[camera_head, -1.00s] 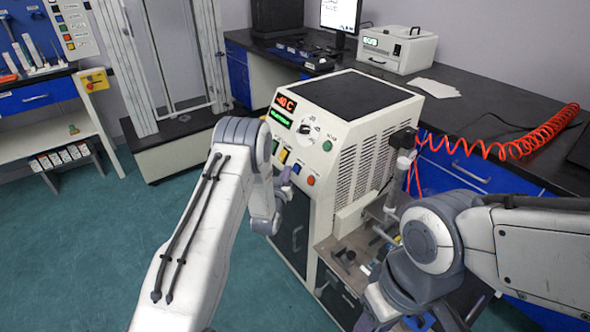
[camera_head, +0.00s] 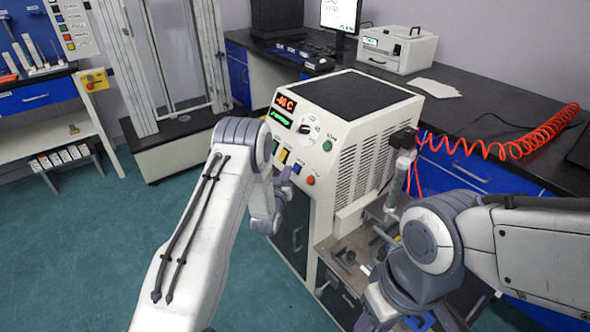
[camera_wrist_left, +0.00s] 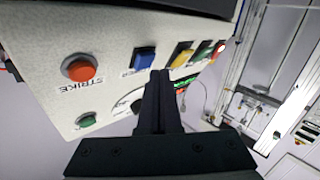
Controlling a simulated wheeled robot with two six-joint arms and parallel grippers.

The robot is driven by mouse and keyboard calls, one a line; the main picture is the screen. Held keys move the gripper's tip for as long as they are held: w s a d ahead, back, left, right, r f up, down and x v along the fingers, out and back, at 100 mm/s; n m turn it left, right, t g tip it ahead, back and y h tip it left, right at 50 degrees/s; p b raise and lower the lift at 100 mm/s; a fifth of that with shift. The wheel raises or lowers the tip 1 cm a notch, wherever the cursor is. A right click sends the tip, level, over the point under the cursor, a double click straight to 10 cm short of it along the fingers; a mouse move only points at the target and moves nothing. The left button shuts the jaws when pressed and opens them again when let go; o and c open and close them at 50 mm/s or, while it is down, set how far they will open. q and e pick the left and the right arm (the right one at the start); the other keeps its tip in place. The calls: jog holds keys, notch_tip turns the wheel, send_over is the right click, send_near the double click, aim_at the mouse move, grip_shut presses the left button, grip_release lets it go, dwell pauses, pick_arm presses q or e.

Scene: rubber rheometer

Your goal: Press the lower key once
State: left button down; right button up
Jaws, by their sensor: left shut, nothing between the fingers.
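The cream machine's front panel (camera_head: 318,163) carries a row of keys. In the left wrist view I see a blue key (camera_wrist_left: 143,58), a yellow key (camera_wrist_left: 181,54), a green key (camera_wrist_left: 202,50) and a round orange button (camera_wrist_left: 79,68) marked STRIKE. No label on the keys is readable, so I cannot tell which is the lower key. My left gripper (camera_head: 284,184) is at the panel. Its shut, empty fingers (camera_wrist_left: 160,76) point at the key row, overlapping the area between blue and yellow; contact cannot be told. My right gripper (camera_head: 432,318) is low at the right, its fingertips unclear.
The panel also has a red display (camera_head: 286,102), a green display (camera_head: 281,118), a dial (camera_head: 305,128) and a green round button (camera_head: 327,146). A metal fixture (camera_head: 345,258) sits at the machine's right. A coiled orange hose (camera_head: 540,138) hangs on the dark bench (camera_head: 480,105).

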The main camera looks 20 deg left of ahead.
pick_arm(q)
jog(key=shift+w+d+f+b, duration=0.2)
jog(key=shift+w+d+b, duration=0.05)
jog(key=shift+w+b, duration=0.1)
jog(key=shift+w+d+f+b, duration=0.2)
jog(key=shift+w+d+b, duration=0.05)
jog(key=shift+b, duration=0.1)
dwell(0.7)
jog(key=shift+a, duration=0.1)
jog(key=shift+s+a+r+p, duration=0.35)
jog(key=shift+s+r, duration=0.05)
jog(key=shift+s, duration=0.2)
jog(key=shift+a, duration=0.1)
jog(key=shift+s+a+r+p, duration=0.55)
jog(key=shift+s+a+r, duration=0.1)
jog(key=shift+s, duration=0.25)
jog(key=shift+s+a+r+p, duration=0.55)
jog(key=shift+s+a, duration=0.1)
jog(key=shift+s, duration=0.2)
jog(key=shift+f, duration=0.1)
